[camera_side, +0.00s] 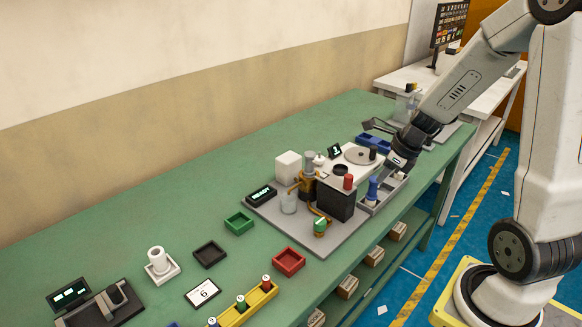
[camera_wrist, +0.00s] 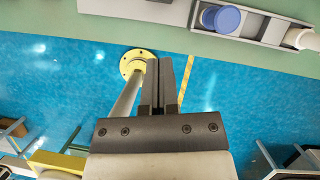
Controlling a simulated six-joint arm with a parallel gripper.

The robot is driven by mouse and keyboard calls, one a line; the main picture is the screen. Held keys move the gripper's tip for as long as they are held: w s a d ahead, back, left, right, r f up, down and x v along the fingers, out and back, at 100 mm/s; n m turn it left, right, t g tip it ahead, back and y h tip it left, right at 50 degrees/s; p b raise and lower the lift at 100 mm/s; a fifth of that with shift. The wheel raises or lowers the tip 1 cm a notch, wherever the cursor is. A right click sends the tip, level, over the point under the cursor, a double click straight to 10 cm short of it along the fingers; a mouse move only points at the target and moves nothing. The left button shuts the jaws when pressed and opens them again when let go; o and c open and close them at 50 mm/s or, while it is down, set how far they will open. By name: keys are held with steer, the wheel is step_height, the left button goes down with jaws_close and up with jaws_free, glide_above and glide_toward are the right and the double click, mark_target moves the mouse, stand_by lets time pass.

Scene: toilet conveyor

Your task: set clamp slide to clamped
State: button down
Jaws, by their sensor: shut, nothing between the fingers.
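A blue upright knob (camera_side: 373,188) stands in a grey slide channel (camera_side: 384,205) at the front right of the grey base plate; I take this to be the clamp slide. In the wrist view the blue round knob (camera_wrist: 221,19) sits in the left part of the grey channel (camera_wrist: 256,27), with a pale cylinder (camera_wrist: 300,38) at its right end. My gripper (camera_side: 396,172) is behind and to the right of the blue knob in the side view. In the wrist view my gripper (camera_wrist: 158,62) is shut and empty, apart from the knob.
A black box (camera_side: 336,201) with a red knob stands beside the channel. A white unit with a round plate (camera_side: 360,154) and a blue tray (camera_side: 374,141) are behind. A READY display (camera_side: 261,195) is at the left. Blue floor lies beyond the bench edge.

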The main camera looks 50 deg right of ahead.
mark_target(338, 182)
steer(key=shift+w+a+f, duration=0.2)
steer(key=shift+w+f, duration=0.3)
steer(key=shift+w, duration=0.35)
steer(key=shift+w+a+f, duration=0.25)
steer(key=shift+w+f, duration=0.25)
steer(key=shift+w, duration=0.35)
steer(key=shift+w+a+f, duration=0.2)
steer(key=shift+w+f, duration=0.3)
steer(key=shift+w, duration=0.35)
steer(key=shift+w, duration=2.55)
steer(key=shift+s, duration=0.15)
